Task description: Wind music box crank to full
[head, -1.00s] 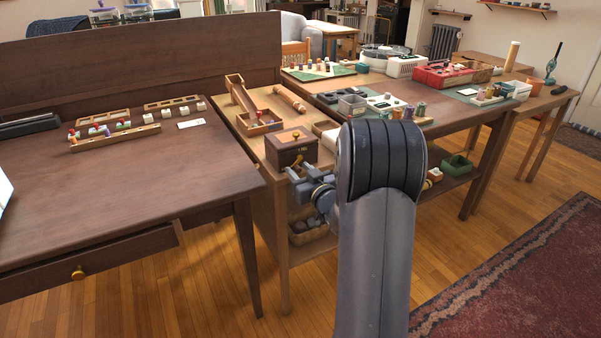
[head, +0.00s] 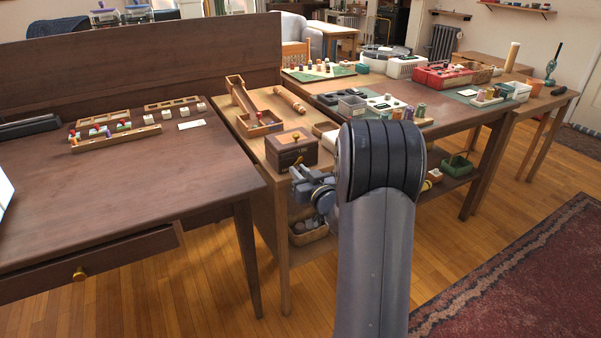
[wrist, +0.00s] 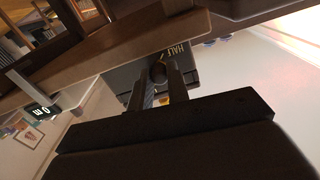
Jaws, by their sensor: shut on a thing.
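The music box (head: 284,152) is a small dark brown wooden box with a brass knob on its lid. It stands at the near end of the light wooden table. A brass-coloured crank part (head: 298,161) shows at its front. My gripper (head: 297,175) is at that front side, shut on the crank knob. In the wrist view, the dark round crank knob (wrist: 157,72) sits between the two fingers of my gripper (wrist: 159,82). The word HALF (wrist: 173,52) shows on the box face beside it. The rest of the crank is mostly hidden by the fingers.
A wooden ramp toy (head: 240,98) and a wooden roller (head: 289,99) lie behind the box. A dark desk (head: 130,190) stands close on the left. A basket (head: 308,232) sits on the shelf below. Open floor lies in front.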

